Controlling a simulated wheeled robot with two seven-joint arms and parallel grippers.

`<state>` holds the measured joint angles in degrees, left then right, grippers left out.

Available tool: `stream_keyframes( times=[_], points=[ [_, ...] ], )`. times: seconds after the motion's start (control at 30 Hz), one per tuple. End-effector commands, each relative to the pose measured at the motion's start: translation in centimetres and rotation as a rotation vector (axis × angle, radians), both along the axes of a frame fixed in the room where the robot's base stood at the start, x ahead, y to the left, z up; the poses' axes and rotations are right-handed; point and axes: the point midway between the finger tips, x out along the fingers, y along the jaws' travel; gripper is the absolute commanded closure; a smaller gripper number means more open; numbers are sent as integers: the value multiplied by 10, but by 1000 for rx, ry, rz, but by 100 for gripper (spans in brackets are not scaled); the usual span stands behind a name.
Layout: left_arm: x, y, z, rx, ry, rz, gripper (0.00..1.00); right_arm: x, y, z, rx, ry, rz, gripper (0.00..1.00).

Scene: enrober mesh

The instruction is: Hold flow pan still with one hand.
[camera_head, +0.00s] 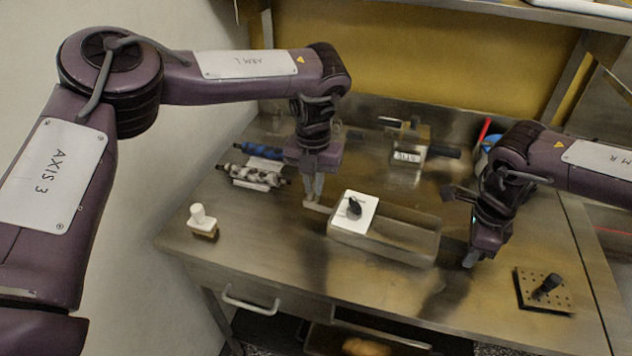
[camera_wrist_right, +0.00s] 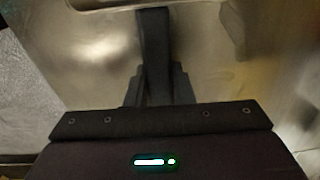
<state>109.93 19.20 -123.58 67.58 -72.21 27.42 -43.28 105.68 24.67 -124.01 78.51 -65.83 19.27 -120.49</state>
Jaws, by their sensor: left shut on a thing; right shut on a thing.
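The flow pan (camera_head: 405,243) is a long metal tray on the steel table, in the middle of the head view. A white plate (camera_head: 362,222) with a black knob (camera_head: 354,207) lies over its left part. My left gripper (camera_head: 314,196) points down at the pan's left end and is shut on the short handle (camera_head: 317,207) there. My right gripper (camera_head: 470,258) is to the right of the pan, low over the table and apart from the pan's visible wall.
A white-handled block (camera_head: 203,222) stands at the front left. Patterned rollers (camera_head: 255,178) lie at the back left. A metal box (camera_head: 408,148) is behind the pan. A perforated plate with a black handle (camera_head: 547,287) lies at the front right. The table in front of the pan is clear.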

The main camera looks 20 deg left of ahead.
Motion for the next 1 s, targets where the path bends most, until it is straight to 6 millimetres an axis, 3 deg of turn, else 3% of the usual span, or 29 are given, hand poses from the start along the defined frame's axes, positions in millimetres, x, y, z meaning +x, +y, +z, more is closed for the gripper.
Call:
stream_keyframes(
  times=[0.3,0.77,0.8,0.97,1.0],
  points=[
    [0,-1,1,-2,-2,-99,100,0,0,0,-1,0,0,100],
    [0,-1,1,-2,-1,-111,100,0,0,0,0,0,0,100],
    [0,-1,1,-2,-1,-111,88,0,0,0,0,0,0,100],
    [0,-1,0,-1,-1,-111,67,0,0,0,0,0,0,100],
    [0,0,0,-1,-1,-111,67,0,0,0,0,0,0,100]
  ],
)
